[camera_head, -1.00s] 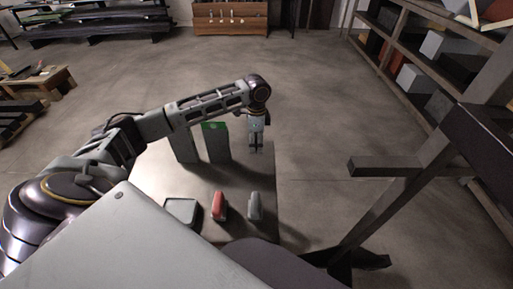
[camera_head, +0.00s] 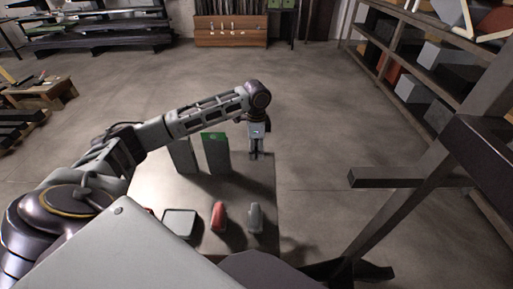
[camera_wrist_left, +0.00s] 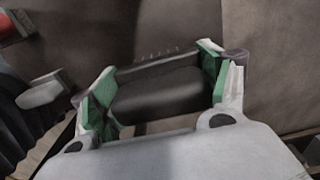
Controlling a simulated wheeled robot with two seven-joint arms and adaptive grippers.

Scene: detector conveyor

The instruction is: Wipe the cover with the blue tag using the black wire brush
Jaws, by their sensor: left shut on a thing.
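My left gripper (camera_head: 256,156) points down at the table's far right corner. In the left wrist view its green-padded fingers (camera_wrist_left: 155,88) are shut on a dark, rounded block, which looks like the black wire brush (camera_wrist_left: 160,98). In the head view I cannot make out the brush at the fingertips. Two upright grey boxes stand left of the gripper: one with a green top (camera_head: 217,155) and a plain one (camera_head: 183,156) partly behind my arm. No blue tag can be made out, so I cannot tell which thing is the tagged cover. My right gripper is not in view.
A pale square tray (camera_head: 180,223), a red object (camera_head: 219,216) and a grey object (camera_head: 255,217) stand along the near part of the table (camera_head: 243,185). A dark beam frame (camera_head: 385,178) rises at the right. The tabletop between the boxes and the near objects looks clear.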

